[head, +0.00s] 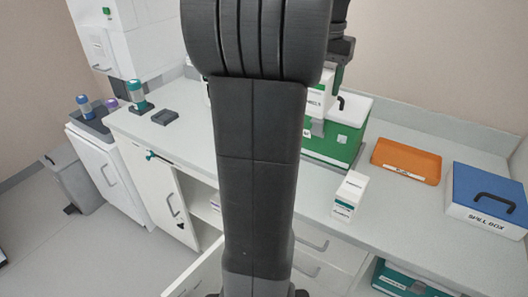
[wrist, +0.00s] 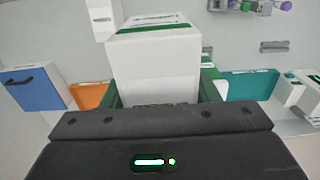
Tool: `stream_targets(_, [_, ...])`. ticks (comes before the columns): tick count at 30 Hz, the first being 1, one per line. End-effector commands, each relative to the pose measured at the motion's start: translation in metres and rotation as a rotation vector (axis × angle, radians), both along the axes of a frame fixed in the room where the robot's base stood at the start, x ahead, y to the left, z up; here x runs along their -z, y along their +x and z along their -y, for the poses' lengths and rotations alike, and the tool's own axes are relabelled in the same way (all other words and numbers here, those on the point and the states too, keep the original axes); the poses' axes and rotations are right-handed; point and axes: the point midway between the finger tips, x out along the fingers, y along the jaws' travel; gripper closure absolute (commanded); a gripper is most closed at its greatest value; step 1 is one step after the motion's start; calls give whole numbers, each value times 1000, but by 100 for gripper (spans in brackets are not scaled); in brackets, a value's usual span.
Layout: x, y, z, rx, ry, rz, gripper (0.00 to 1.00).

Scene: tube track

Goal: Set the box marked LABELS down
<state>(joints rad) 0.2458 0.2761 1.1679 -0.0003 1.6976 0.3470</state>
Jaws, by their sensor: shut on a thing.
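In the head view the held box (head: 315,98) shows partly behind my arm, with dark lettering too small to read surely. It appears in front of or above the green case with a white lid (head: 345,118). I cannot tell whether its base touches anything. My gripper is mostly hidden there by my arm.
Another white box with a green band (head: 349,195) stands on the counter (head: 400,215). An orange tray (head: 405,160) and a blue-lidded spill box (head: 488,198) are at the right. A dark pad (head: 165,117) and a teal-topped bottle (head: 138,97) are at the left. Counter around the white box is clear.

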Motion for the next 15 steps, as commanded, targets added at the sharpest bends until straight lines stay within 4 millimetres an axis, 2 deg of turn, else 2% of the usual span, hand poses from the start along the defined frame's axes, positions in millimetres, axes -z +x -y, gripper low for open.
stream_targets(4, [2, 0, 0, 0, 0, 0, 71])
stream_targets(7, [14, -1, 0, 0, 1, -3, 71])
stream_targets(15, [83, -1, 0, 0, 1, -5, 71])
